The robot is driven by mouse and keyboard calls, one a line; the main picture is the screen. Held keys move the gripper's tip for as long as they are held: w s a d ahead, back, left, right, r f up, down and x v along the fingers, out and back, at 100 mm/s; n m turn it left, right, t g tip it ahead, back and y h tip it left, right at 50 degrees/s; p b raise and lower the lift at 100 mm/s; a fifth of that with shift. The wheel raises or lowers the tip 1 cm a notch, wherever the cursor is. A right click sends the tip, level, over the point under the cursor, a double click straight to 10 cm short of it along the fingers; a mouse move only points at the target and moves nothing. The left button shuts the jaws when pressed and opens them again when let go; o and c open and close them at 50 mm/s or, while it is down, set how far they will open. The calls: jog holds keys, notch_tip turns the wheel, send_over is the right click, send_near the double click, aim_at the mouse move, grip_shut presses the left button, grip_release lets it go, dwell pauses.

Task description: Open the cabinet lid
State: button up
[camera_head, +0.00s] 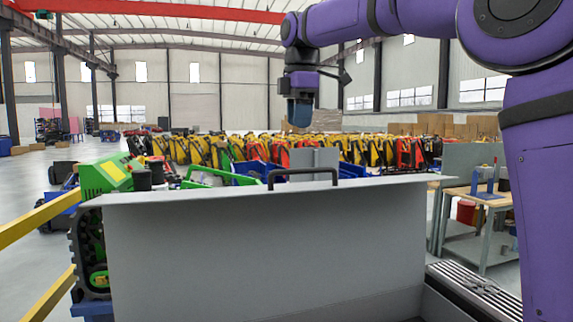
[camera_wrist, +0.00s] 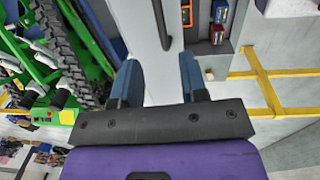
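The grey cabinet (camera_head: 265,250) stands in front of me in the head view. Its lid (camera_head: 200,194) shows as a thin, nearly level grey sheet along the top. A black bar handle (camera_head: 303,172) stands up from the lid near its middle. My gripper (camera_head: 300,118) points down above the handle and is apart from it. In the wrist view, the two blue fingers of my gripper (camera_wrist: 158,78) are spread with nothing between them. The dark handle (camera_wrist: 161,22) lies past the fingertips, over the grey lid (camera_wrist: 130,20).
A green and black tracked carrier (camera_head: 105,175) stands at the left beside yellow rails (camera_head: 40,215). A workbench (camera_head: 485,200) is at the right. Rows of yellow and red machines fill the background. Red and blue boxes (camera_wrist: 217,15) show beside the lid in the wrist view.

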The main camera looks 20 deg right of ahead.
jog(key=f, duration=0.7)
jog(key=w+f, duration=0.1)
jog(key=f, duration=0.2)
jog(key=shift+f, duration=0.35)
grip_shut()
